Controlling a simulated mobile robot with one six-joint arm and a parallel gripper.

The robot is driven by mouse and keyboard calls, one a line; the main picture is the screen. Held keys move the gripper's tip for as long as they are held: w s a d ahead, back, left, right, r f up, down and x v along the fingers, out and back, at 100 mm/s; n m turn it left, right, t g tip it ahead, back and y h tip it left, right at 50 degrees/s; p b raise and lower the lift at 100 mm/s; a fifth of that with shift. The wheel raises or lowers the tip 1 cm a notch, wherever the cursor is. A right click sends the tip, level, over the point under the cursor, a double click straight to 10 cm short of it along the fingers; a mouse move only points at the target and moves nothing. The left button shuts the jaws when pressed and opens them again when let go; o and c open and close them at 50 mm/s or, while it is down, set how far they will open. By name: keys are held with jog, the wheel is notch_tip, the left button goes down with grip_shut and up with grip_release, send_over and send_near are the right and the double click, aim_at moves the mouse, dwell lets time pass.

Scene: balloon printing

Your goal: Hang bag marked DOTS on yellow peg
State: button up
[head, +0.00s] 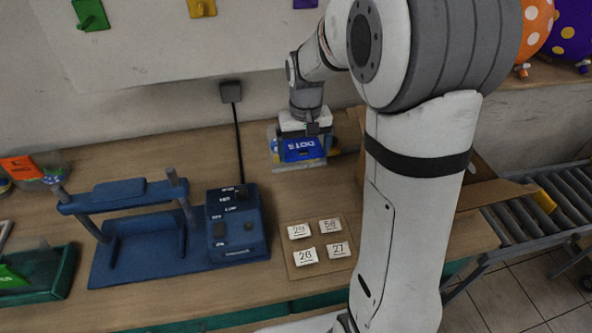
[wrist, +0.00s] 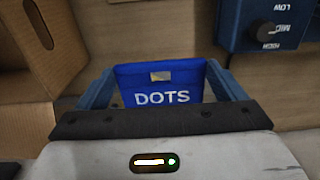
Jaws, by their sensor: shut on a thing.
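The bag marked DOTS (head: 303,150) has a blue header with white letters, and a clear lower part shows in the head view. In the wrist view its blue header (wrist: 160,82) sits between the two blue fingers of my gripper (wrist: 155,85). My gripper (head: 304,139) is shut on the bag, over the back part of the table. The yellow peg (head: 202,8) is on the wall board at the top of the head view, up and left of my gripper. The bag's underside and any contact with the table are hard to tell.
A green peg (head: 90,14) and a purple peg (head: 305,3) flank the yellow one. A blue press with a control box (head: 236,225) stands at front left. A card of numbered labels (head: 320,247) lies in front. An open cardboard box (wrist: 40,50) stands beside my gripper.

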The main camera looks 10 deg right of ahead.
notch_tip(320, 180, down, 9)
jog(key=p, duration=0.1)
jog(key=shift+f, duration=0.15)
jog(key=shift+f, duration=0.15)
jog(key=o, duration=1)
jog(key=shift+o, duration=0.2)
